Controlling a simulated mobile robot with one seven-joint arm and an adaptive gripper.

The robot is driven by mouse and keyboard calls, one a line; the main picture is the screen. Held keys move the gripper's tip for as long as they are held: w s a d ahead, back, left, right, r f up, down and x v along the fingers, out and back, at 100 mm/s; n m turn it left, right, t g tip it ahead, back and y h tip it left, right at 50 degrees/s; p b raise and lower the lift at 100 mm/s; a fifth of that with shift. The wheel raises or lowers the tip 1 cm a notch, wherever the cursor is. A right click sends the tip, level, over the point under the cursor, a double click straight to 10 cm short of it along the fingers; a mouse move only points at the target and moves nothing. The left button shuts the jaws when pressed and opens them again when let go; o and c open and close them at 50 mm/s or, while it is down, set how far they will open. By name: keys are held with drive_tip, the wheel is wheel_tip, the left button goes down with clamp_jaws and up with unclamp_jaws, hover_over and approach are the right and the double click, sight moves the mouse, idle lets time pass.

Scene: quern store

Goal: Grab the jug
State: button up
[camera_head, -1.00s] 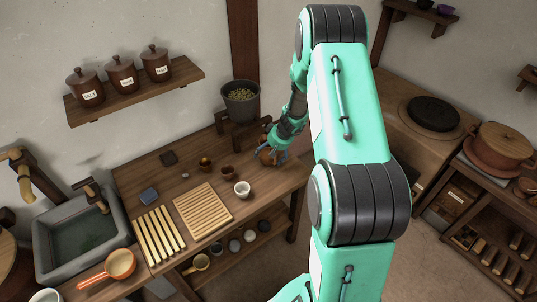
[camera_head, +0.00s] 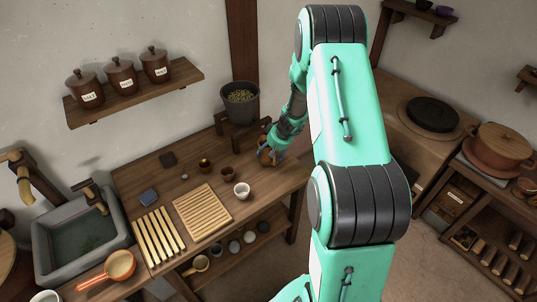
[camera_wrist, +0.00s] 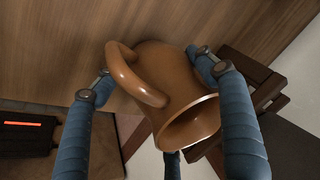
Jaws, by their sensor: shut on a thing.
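The jug (camera_wrist: 172,85) is brown and glossy, with a round loop handle and a wide open mouth that faces the lower right in the wrist view. My gripper (camera_wrist: 150,90) has blue padded fingers on both sides of the jug's body and is shut on it. In the head view my gripper (camera_head: 270,153) is at the right end of the wooden table, and the jug is mostly hidden there by the fingers. I cannot tell whether the jug still touches the table.
On the table (camera_head: 270,184), a white cup (camera_head: 242,190), small brown cups (camera_head: 228,173) and a slatted board (camera_head: 202,209) are left of my gripper. A dark pot (camera_head: 240,102) stands on a wooden stand behind. A stone sink (camera_head: 80,240) is at the left.

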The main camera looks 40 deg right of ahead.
drive_tip(key=shift+r, duration=0.5)
wheel_tip(320, 180, up, 2)
drive_tip(key=shift+w+r+p, duration=0.1)
drive_tip(key=shift+r+p, duration=0.1)
drive_tip(key=shift+p, duration=0.3)
drive_tip(key=s+a, duration=0.3)
drive_tip(key=s, duration=0.4)
drive_tip(key=s+a+r+b, duration=0.1)
drive_tip(key=s+a, duration=0.2)
drive_tip(key=s, duration=0.4)
drive_tip(key=shift+s+a, duration=0.3)
drive_tip(key=shift+a, duration=0.1)
